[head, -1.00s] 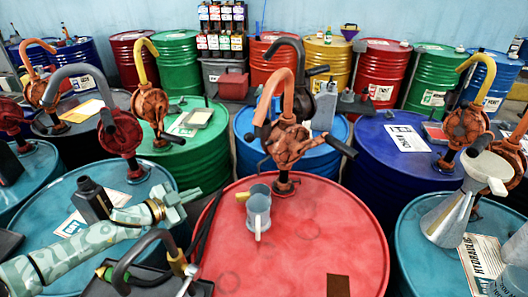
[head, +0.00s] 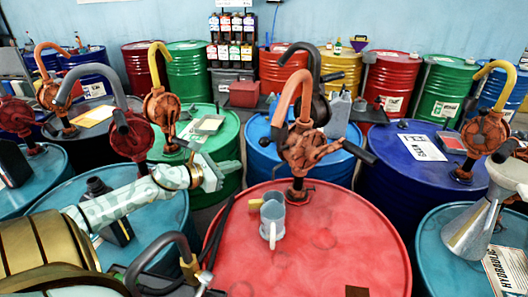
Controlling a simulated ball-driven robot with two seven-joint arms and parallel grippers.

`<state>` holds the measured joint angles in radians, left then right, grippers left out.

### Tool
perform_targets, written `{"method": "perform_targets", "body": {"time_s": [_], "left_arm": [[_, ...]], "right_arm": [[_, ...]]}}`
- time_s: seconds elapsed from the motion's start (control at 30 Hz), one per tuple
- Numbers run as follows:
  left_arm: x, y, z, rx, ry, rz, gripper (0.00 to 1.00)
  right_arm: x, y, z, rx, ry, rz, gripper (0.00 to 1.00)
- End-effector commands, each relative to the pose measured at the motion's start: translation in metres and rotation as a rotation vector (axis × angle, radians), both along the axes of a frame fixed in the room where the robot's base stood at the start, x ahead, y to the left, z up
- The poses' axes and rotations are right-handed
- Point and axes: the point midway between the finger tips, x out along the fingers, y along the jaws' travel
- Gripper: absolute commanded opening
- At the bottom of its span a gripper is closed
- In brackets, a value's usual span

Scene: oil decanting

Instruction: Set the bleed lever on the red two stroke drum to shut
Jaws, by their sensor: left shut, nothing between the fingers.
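A red drum (head: 330,235) stands in the middle foreground; a small dark label at its front edge is too dim to read. An orange rotary pump (head: 305,150) with a curved spout and a dark crank handle stands on its top. A grey jug (head: 272,222) stands on the lid in front of the pump. A short yellow piece (head: 256,204) shows just left of the jug; I cannot tell whether it is the bleed lever or how it is set. My left gripper (head: 215,172) is shut and empty, left of the pump and apart from it. My right gripper is out of view.
A metal funnel (head: 470,230) stands on the teal drum at the right. A dark hose (head: 216,235) runs beside the red drum's left side. A blue drum (head: 262,150) and a green drum (head: 225,130) with their own pumps stand close behind. The red lid's right half is clear.

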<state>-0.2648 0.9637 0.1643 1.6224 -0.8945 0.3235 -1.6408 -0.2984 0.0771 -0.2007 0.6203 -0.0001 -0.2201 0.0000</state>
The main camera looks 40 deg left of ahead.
Motion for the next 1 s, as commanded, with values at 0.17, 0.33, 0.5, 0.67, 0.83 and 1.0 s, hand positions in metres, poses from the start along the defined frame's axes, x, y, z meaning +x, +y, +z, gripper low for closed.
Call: {"method": "perform_targets", "body": {"time_s": [0.17, 0.33, 0.5, 0.67, 0.83, 1.0], "left_arm": [[0.019, -0.004, -0.003, 0.009, -0.005, -0.001, 0.0], [0.05, -0.011, -0.009, 0.008, -0.006, -0.001, 0.0], [0.083, -0.018, -0.016, 0.004, -0.006, 0.001, 0.0], [0.092, -0.023, 0.0, 0.008, -0.003, -0.001, 0.0], [0.088, -0.025, 0.017, 0.007, -0.003, -0.001, 0.0], [0.087, -0.027, 0.02, 0.005, -0.001, -0.001, 0.0]], "right_arm": [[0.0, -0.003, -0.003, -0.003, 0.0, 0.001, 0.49], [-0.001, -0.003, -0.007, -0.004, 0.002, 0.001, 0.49], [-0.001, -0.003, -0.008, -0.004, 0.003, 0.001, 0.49], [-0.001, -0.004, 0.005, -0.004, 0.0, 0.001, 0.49], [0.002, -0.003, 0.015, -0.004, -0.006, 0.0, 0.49], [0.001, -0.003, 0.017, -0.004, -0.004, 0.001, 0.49]]}}
